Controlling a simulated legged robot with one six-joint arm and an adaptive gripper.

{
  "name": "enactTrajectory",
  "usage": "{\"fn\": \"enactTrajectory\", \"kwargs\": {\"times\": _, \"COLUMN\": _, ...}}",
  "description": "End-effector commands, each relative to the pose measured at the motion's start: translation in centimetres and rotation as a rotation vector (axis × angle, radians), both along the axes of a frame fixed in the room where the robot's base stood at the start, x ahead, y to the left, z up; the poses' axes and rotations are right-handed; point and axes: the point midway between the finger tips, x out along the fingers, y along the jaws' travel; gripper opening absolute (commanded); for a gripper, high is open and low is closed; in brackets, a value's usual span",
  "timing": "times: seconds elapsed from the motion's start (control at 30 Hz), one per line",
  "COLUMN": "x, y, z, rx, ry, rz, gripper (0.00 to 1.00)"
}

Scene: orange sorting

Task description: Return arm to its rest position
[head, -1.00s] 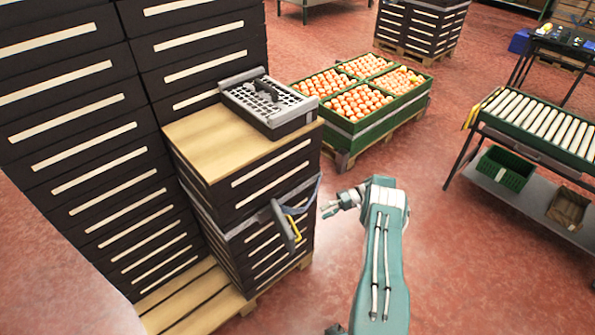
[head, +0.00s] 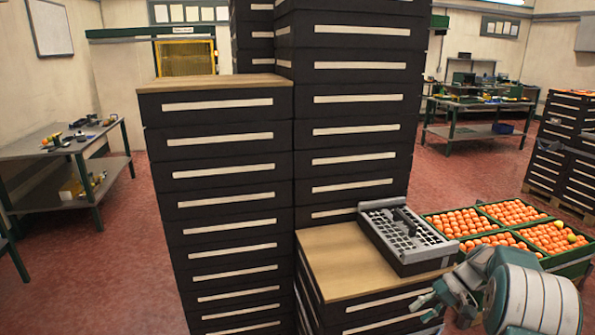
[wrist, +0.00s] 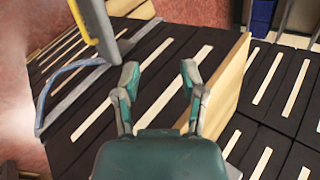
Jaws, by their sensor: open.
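My gripper (head: 432,303) is at the lower right of the head view, in front of the short stack of black crates (head: 385,307) with a wooden top (head: 340,262). In the wrist view my gripper (wrist: 160,80) has its two fingers apart with nothing between them. The crates' dark sides with pale strips (wrist: 180,72) lie beyond the fingers. A grey tool with a yellow part (wrist: 92,25) and a blue-grey bar shows at the upper left of the wrist view, apart from the fingers.
A grey slotted case (head: 408,238) sits on the wooden top. Green crates of oranges (head: 455,230) stand to its right. Tall crate stacks (head: 222,190) block the middle. A workbench (head: 65,145) is at the left, with open red floor before it.

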Motion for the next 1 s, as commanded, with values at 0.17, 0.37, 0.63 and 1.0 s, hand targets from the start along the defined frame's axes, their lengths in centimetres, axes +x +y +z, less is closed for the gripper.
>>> {"fn": "enactTrajectory", "kwargs": {"times": 0.17, "x": -1.8, "y": 3.1, "z": 5.2, "rx": -0.133, "ry": -0.016, "rz": 0.009, "gripper": 0.54}}
{"fn": "enactTrajectory", "kwargs": {"times": 0.37, "x": -4.7, "y": 6.3, "z": 9.8, "rx": -0.274, "ry": -0.05, "rz": 0.008, "gripper": 0.54}}
{"fn": "enactTrajectory", "kwargs": {"times": 0.63, "x": -9.9, "y": 10.0, "z": 14.5, "rx": -0.445, "ry": -0.128, "rz": -0.008, "gripper": 0.54}}
{"fn": "enactTrajectory", "kwargs": {"times": 1.0, "x": -18.3, "y": 13.6, "z": 18.1, "rx": -0.638, "ry": -0.293, "rz": -0.048, "gripper": 0.54}}
